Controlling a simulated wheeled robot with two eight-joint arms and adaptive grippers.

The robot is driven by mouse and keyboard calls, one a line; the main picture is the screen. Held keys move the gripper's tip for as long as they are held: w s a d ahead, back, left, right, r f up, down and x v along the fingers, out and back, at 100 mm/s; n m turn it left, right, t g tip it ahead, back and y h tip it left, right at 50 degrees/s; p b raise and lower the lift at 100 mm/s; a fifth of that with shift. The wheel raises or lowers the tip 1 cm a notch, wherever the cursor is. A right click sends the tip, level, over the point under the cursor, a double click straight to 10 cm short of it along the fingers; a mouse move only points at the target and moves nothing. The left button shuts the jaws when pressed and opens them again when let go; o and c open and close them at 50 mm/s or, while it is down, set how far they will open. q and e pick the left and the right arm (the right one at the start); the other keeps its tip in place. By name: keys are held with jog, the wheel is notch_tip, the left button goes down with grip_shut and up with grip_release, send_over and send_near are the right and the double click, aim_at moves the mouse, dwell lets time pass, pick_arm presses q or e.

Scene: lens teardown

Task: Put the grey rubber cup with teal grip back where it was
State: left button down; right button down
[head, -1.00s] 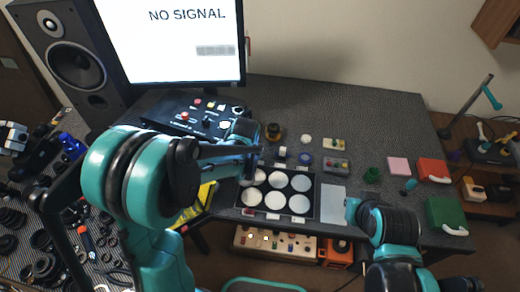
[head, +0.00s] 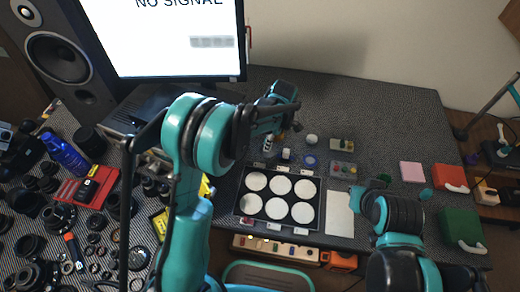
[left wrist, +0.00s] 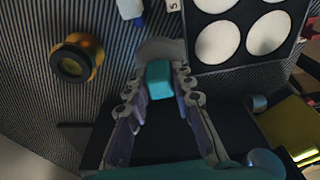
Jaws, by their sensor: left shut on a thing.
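The grey rubber cup (left wrist: 160,47) with its teal grip (left wrist: 159,79) shows in the left wrist view, between the fingers of my left gripper (left wrist: 160,86). The fingers are shut on the teal grip, and the cup's rim points away from the gripper. In the head view my left gripper (head: 293,112) is over the back middle of the table, behind the tray of white discs. The cup is mostly hidden there by the gripper. Whether it touches the table I cannot tell.
A black tray (head: 239,205) of white discs lies in front of my left gripper. An amber-and-black ring (left wrist: 76,58) stands beside the gripper in the left wrist view. The back right tabletop is clear.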

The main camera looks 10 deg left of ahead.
pick_arm(q)
jog(key=a+f, duration=0.1)
jog(key=w+a, duration=0.1)
jog(key=w+a+f+b, duration=0.1)
jog(key=shift+a+f, duration=0.25)
jog(key=shift+f, duration=0.1)
jog(key=shift+f+b, duration=0.8)
jog(key=shift+f, duration=1.05)
jog(key=shift+s, duration=0.1)
jog(key=shift+f, duration=0.25)
jog(key=c, duration=1.3)
grip_release()
jog(key=shift+r, duration=0.1)
